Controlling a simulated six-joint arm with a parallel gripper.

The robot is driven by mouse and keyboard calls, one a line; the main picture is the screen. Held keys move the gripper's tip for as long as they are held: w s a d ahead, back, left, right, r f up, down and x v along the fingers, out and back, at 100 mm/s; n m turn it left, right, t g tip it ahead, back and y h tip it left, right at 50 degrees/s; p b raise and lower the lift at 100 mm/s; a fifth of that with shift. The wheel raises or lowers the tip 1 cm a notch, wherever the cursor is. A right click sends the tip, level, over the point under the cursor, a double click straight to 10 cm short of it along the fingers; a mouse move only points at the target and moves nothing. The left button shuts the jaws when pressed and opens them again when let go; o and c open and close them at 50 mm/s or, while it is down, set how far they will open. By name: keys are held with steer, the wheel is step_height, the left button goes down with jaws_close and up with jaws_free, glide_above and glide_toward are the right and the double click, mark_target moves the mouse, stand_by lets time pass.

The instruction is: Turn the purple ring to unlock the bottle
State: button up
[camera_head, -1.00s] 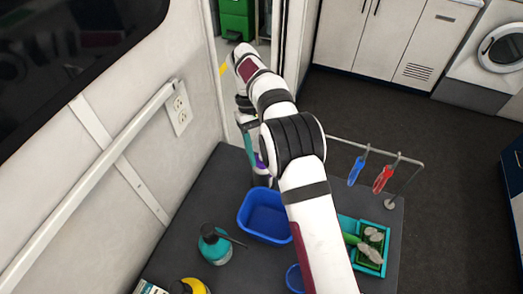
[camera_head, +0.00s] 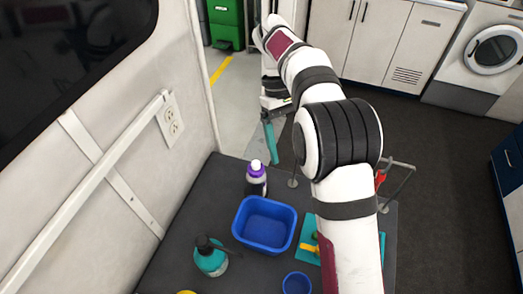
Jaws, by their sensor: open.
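The bottle (camera_head: 257,189) stands upright at the back of the dark table, with a dark body and a pale band. Its purple ring (camera_head: 256,171) sits around the neck below a white tip. My gripper (camera_head: 269,138) shows teal fingers pointing down, above and slightly right of the bottle in the picture. It is open and appears clear of the bottle. The arm hides part of the gripper. The ring's exact turned position cannot be made out.
A blue basin (camera_head: 237,222) stands just in front of the bottle. A teal spray bottle (camera_head: 211,262) is front left, a small blue bowl (camera_head: 296,284) front right. A teal tray (camera_head: 310,226) and hanging rack (camera_head: 404,182) are partly behind my arm. The wall is left.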

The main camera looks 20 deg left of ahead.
steer(key=d+r, duration=0.2)
steer(key=d, duration=0.1)
steer(key=shift+w+d+r, duration=0.1)
steer(key=shift+d, duration=0.2)
